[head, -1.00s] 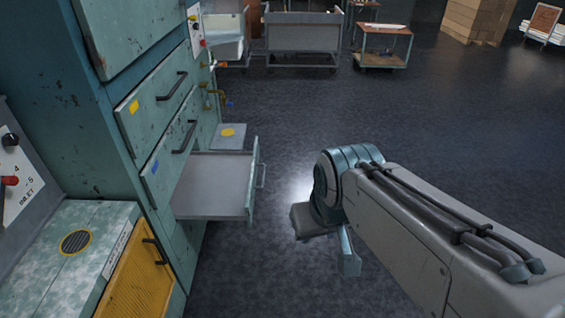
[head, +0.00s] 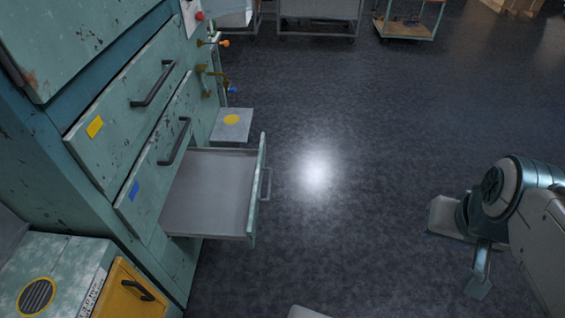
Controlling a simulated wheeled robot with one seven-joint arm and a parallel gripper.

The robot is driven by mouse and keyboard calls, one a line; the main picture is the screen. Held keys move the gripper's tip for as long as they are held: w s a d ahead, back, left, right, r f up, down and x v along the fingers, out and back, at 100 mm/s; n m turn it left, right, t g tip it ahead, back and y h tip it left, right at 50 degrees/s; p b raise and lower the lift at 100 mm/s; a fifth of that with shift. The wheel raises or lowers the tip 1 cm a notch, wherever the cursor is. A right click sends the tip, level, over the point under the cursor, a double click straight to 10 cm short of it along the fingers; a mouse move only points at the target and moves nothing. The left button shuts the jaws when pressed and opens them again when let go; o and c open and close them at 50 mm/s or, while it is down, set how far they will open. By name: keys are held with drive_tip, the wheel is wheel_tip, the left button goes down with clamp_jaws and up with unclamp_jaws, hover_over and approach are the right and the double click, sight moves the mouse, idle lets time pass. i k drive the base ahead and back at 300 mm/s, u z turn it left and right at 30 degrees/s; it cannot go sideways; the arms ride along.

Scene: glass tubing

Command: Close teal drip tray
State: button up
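The teal drip tray (head: 212,196) is a shallow grey-bottomed drawer with a teal front (head: 258,190) and a bar handle (head: 266,185). It is pulled well out of the teal cabinet, below two shut drawers, and looks empty. My gripper (head: 455,245) is at the right of the head view, over the floor, well apart from the tray. One finger points down below the wrist. The view does not show whether the fingers are apart, and nothing is seen held.
Shut drawers with a yellow label (head: 95,126) and a blue label (head: 134,190) sit above the tray. Valves (head: 215,75) and a grey box (head: 232,126) stand behind it. A yellow-fronted unit (head: 125,292) is at lower left. The floor (head: 350,190) between tray and arm is clear.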

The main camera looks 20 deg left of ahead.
sight(214, 193)
drive_tip(key=u, duration=0.3)
drive_tip(key=i, duration=0.8)
drive_tip(key=u, duration=1)
drive_tip(key=i, duration=0.3)
drive_tip(key=z, duration=0.4)
drive_tip(key=k, duration=0.15)
drive_tip(key=u, duration=0.35)
